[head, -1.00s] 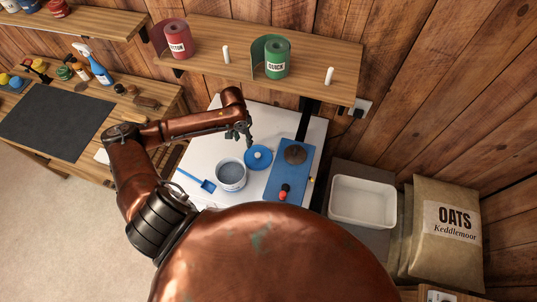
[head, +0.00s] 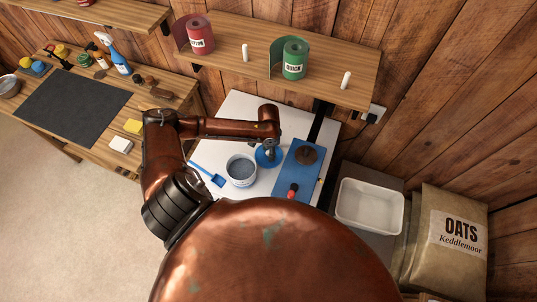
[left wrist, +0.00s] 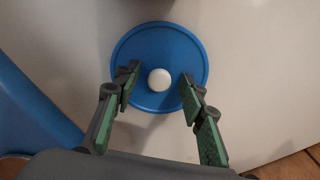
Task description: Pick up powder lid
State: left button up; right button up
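The powder lid is a round blue disc (head: 262,160) with a white knob, lying on the white table beside the powder tub. In the left wrist view the lid (left wrist: 160,99) lies flat with its white knob near the middle. My left gripper (left wrist: 157,88) is open over the lid, one green-padded finger on each side of the knob, with gaps on both sides. In the head view my left gripper (head: 270,150) is above the lid and partly hides it. The tub (head: 241,171) is open and holds grey powder. My right gripper is not in view.
A blue scoop (head: 208,175) lies left of the tub. A blue device (head: 298,170) with a dark round plate and red knob stands just right of the lid. A shelf (head: 330,65) overhangs the back. A white bin (head: 370,205) is at the right.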

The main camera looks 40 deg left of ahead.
pick_arm(q)
jog(key=shift+f, duration=0.1)
jog(key=shift+c, duration=0.2)
grip_shut()
dwell(0.4)
